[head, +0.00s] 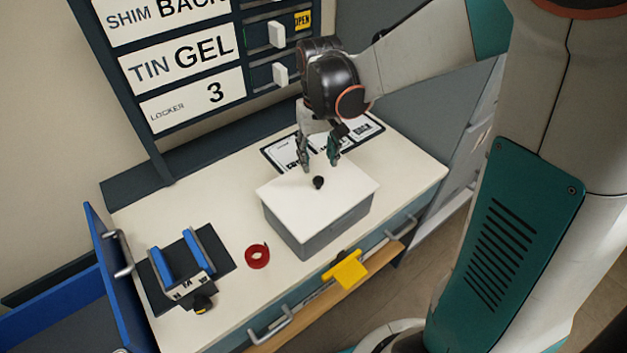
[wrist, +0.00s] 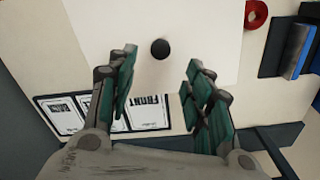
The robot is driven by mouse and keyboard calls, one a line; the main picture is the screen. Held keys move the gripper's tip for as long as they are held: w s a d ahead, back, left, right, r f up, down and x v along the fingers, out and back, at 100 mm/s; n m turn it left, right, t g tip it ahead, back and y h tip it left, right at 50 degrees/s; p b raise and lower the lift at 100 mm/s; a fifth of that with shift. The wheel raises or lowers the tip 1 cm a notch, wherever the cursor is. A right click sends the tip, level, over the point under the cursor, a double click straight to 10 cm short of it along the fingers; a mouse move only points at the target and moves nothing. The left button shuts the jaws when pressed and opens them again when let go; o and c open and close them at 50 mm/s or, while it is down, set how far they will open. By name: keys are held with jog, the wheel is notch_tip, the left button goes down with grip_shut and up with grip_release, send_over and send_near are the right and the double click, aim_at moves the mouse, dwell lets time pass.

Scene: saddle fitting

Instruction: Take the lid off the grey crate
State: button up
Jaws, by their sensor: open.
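The grey crate (head: 322,231) stands on the bench with its white lid (head: 345,184) on top. A black round knob (head: 318,182) sits near the middle of the lid. My gripper (head: 319,166) is open and points down near the knob, apart from it. In the wrist view the lid (wrist: 205,30) fills the top middle. The knob (wrist: 160,49) shows ahead of and between the open fingers (wrist: 160,82), with nothing held.
A red ring (head: 257,256) lies left of the crate. A dark mat (head: 216,258) with a blue-sided fixture (head: 162,265) is further left. Framed cards (head: 284,152) lie behind the crate. A yellow piece (head: 345,270) is at the front edge. A label board (head: 190,60) rises behind.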

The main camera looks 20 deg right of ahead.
aim_at(319, 179)
jog(key=f+b, duration=0.1)
jog(key=f, duration=0.3)
jog(key=f+b, duration=0.2)
jog(key=f, duration=0.2)
jog(key=shift+s+f, duration=0.2)
jog(key=shift+f, duration=0.15)
grip_shut()
